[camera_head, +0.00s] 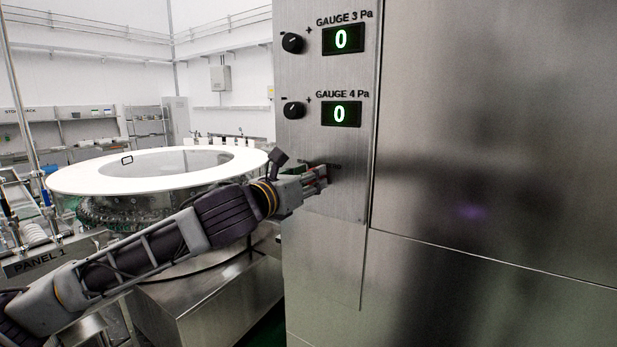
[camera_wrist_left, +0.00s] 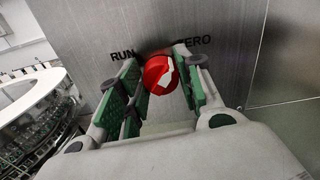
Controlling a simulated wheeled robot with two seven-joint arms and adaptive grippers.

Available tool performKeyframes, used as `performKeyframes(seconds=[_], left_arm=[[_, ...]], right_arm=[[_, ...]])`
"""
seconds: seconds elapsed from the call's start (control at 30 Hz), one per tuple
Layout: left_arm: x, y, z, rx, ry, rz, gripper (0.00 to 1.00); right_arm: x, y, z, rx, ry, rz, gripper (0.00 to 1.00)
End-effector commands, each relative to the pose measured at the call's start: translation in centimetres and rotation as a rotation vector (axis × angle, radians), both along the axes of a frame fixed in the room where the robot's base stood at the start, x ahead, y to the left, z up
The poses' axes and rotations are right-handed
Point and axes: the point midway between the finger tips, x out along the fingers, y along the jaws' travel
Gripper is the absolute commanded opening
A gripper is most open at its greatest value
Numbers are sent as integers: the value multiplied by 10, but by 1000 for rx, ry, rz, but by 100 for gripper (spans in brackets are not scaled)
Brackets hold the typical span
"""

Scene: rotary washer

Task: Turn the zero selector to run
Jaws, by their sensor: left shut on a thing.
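The red selector knob (camera_wrist_left: 160,72) is on the steel panel in the left wrist view, between the labels RUN (camera_wrist_left: 122,54) on the left and ZERO (camera_wrist_left: 193,41) on the right. A white mark shows on its face, but I cannot tell clearly which label it points to. My left gripper (camera_wrist_left: 158,82) has its green-padded fingers on either side of the knob and is shut on it. My right gripper is not in view.
Above the gripper on the panel are the GAUGE 3 display (camera_head: 343,39) and GAUGE 4 display (camera_head: 341,113), both reading 0, with black knobs beside them. A large white-topped round machine (camera_head: 90,178) stands left, behind my arm. Plain steel wall lies right.

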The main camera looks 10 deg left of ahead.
Motion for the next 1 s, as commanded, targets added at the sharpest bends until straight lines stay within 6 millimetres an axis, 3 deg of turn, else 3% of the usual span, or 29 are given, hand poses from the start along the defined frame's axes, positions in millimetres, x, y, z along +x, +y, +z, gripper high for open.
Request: performKeyframes(seconds=[1.0], left_arm=[[1,2,-1,-762,278,0,12]], right_arm=[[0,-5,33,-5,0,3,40]])
